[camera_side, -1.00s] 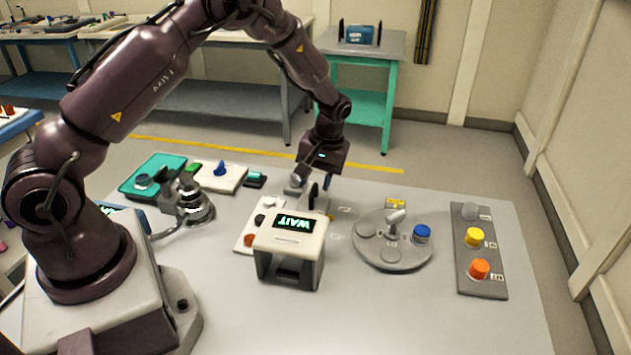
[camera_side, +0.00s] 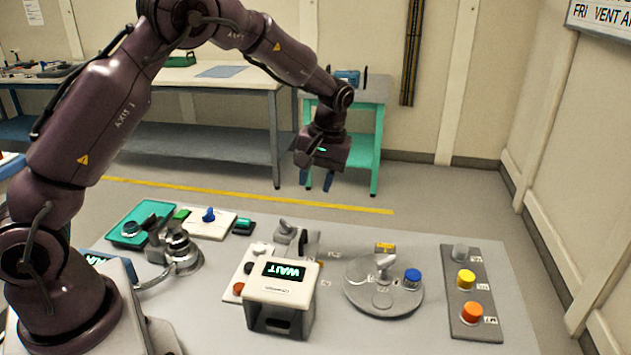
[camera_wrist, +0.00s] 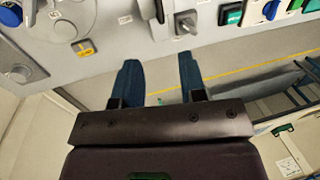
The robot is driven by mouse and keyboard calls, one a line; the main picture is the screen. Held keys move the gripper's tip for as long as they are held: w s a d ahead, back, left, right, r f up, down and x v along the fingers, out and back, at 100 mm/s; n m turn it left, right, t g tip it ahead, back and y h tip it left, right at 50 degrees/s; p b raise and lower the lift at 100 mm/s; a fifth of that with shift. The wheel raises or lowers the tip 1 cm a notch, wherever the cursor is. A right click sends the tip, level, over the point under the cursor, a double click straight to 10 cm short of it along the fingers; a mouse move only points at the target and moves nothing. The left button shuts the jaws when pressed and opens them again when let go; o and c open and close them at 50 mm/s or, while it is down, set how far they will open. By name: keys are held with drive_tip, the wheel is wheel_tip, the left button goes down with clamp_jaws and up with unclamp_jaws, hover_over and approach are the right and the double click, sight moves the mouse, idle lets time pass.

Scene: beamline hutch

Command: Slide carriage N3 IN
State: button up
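No label reading N3 is legible, so I cannot tell which part is the carriage. A grey fitting with a knob (camera_side: 287,228) stands behind the white box with a "WAIT" display (camera_side: 283,283); it also shows in the wrist view (camera_wrist: 185,22). Beside the fitting is a dark upright piece, partly hidden by the box in the side view. My gripper (camera_side: 316,181) is above and beyond the table's far edge, clear of the fitting. In the wrist view my gripper (camera_wrist: 160,62) has its two blue fingers apart, with nothing between them.
Right of the box are a round grey plate (camera_side: 365,302) with a handle and a blue cap (camera_side: 412,278), then a grey strip (camera_side: 475,328) with grey, yellow and orange caps. A metal dome (camera_side: 178,248) and teal tray (camera_side: 122,222) stand left. The table front is clear.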

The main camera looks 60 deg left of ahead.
sight(304, 232)
drive_tip(key=f, duration=0.4)
drive_tip(key=s+a+f, duration=0.1)
drive_tip(key=f, duration=0.3)
drive_tip(key=a+f, duration=0.1)
drive_tip(key=f, duration=0.3)
drive_tip(key=shift+s+a+f, duration=0.1)
drive_tip(key=shift+s+f, duration=0.1)
drive_tip(key=shift+f, duration=0.2)
clamp_jaws()
